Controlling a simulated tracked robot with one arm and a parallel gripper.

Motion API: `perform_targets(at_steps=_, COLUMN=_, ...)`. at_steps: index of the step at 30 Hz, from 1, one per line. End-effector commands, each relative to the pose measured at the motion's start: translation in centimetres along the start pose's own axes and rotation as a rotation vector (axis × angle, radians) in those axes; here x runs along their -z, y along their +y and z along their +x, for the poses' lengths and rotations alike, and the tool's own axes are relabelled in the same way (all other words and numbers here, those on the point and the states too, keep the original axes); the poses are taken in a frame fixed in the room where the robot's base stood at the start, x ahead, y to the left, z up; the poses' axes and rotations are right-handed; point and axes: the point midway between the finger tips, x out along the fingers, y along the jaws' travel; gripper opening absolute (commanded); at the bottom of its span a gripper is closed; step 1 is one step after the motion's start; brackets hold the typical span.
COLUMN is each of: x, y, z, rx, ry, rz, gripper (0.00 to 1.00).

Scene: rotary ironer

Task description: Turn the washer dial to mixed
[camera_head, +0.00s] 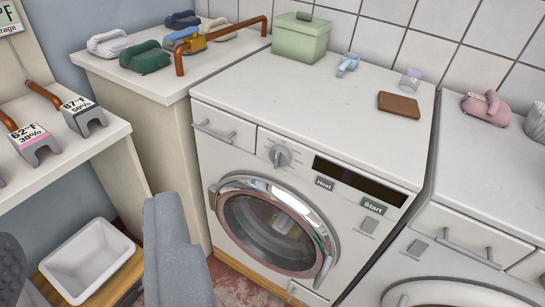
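The washer (345,145) is a white front loader in the middle of the view, with a round chrome-rimmed glass door (275,225) that looks shut. Its dial (281,156) is a grey round knob with a raised grip, left of the dark display (360,181). The marks around the dial are too small to read, so its setting cannot be told. A light grey part (175,255), seemingly of my gripper, rises from the bottom edge, left of the door and apart from the dial. Whether the gripper is open or shut cannot be told.
Heat (324,184) and Start (373,207) labels sit near the display. A green box (300,38) and brown block (399,104) stand on top. A second machine (470,235) is at right. A white bin (88,262) is at lower left. The dial's front is unobstructed.

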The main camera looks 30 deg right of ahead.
Motion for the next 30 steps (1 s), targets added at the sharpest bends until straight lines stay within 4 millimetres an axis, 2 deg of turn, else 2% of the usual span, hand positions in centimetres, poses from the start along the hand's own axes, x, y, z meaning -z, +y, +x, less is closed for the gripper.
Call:
perform_targets(at_steps=1, x=0.0, y=0.0, z=0.0, rx=0.0, ry=0.0, rz=0.0, gripper=0.5)
perform_targets(at_steps=3, x=0.2, y=-0.1, z=0.4, rx=0.004, ry=0.002, rz=0.002, gripper=0.7)
perform_targets(at_steps=5, x=0.4, y=-0.5, z=1.2, rx=0.014, ry=0.007, rz=0.008, gripper=0.71)
perform_targets(at_steps=7, x=0.8, y=-1.0, z=3.0, rx=0.03, ry=0.015, rz=0.019, gripper=0.71)
perform_targets(at_steps=11, x=1.7, y=-2.9, z=7.8, rx=0.066, ry=0.045, rz=0.059, gripper=0.71)
perform_targets(at_steps=12, x=1.9, y=-3.2, z=9.7, rx=0.075, ry=0.059, rz=0.077, gripper=0.71)
perform_targets(at_steps=17, x=2.0, y=-4.2, z=16.5, rx=0.082, ry=0.112, rz=0.154, gripper=0.71)
perform_targets(at_steps=21, x=1.0, y=-3.9, z=22.2, rx=0.046, ry=0.153, rz=0.221, gripper=0.71)
perform_targets(at_steps=23, x=0.3, y=-3.5, z=24.3, rx=0.019, ry=0.171, rz=0.248, gripper=0.71)
perform_targets(at_steps=26, x=-1.4, y=-2.6, z=27.8, rx=-0.039, ry=0.192, rz=0.286, gripper=0.71)
perform_targets(at_steps=30, x=-4.8, y=-0.6, z=32.0, rx=-0.15, ry=0.216, rz=0.324, gripper=0.71)
